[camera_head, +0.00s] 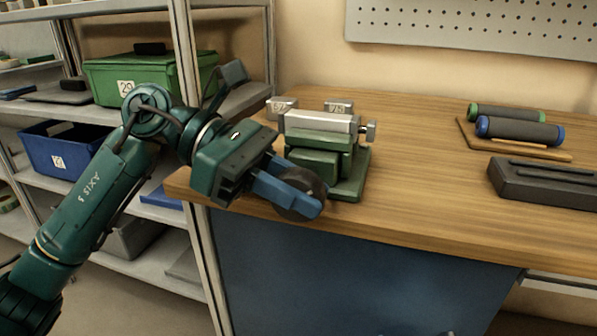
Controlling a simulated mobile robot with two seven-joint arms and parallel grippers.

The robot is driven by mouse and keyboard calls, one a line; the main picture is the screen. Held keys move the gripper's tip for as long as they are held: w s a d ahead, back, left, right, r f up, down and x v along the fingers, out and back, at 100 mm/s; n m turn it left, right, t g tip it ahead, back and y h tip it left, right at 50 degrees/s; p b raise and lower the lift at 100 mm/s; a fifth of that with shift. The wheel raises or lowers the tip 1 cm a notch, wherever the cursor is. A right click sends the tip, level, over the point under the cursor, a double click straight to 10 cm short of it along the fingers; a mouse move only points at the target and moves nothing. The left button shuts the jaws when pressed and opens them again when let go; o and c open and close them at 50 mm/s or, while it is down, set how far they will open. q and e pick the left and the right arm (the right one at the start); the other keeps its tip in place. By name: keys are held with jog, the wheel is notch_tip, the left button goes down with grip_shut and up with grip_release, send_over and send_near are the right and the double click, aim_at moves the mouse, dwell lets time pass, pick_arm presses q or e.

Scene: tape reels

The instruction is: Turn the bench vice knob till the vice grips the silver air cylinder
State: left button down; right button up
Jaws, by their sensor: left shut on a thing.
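The green bench vice (352,180) stands at the left front corner of the wooden bench. The silver air cylinder (318,122) lies across the top of the vice, with a fitting at its right end. Whether the jaws touch the cylinder I cannot tell from here. The dark round knob (314,184) is at the front of the vice, by the bench's front edge. My left gripper (292,195) has its blue fingers closed around the knob. The fingers hide much of it. My right gripper is not in view.
Two dark rollers, one with blue ends (520,131) and one with green ends (508,113), lie on a wooden board. A dark slotted block (545,185) sits at the right. Left shelves hold a green bin (105,75) and a blue bin (48,152). The bench middle is clear.

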pick_arm(q)
jog(key=shift+r+t+y+p, duration=0.15)
jog(key=shift+t+y+p, duration=0.15)
jog(key=shift+y+p, duration=0.45)
jog(key=shift+y, duration=0.45)
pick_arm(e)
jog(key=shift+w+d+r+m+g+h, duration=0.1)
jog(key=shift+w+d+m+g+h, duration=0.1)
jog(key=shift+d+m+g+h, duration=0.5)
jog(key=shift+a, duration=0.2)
pick_arm(q)
jog(key=c, duration=1.2)
grip_release()
jog(key=shift+c, duration=0.2)
jog(key=p+v, duration=0.2)
jog(key=v, duration=1.1)
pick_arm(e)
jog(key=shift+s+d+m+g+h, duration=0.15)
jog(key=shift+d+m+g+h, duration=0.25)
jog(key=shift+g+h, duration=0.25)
pick_arm(q)
jog(key=shift+s, duration=0.15)
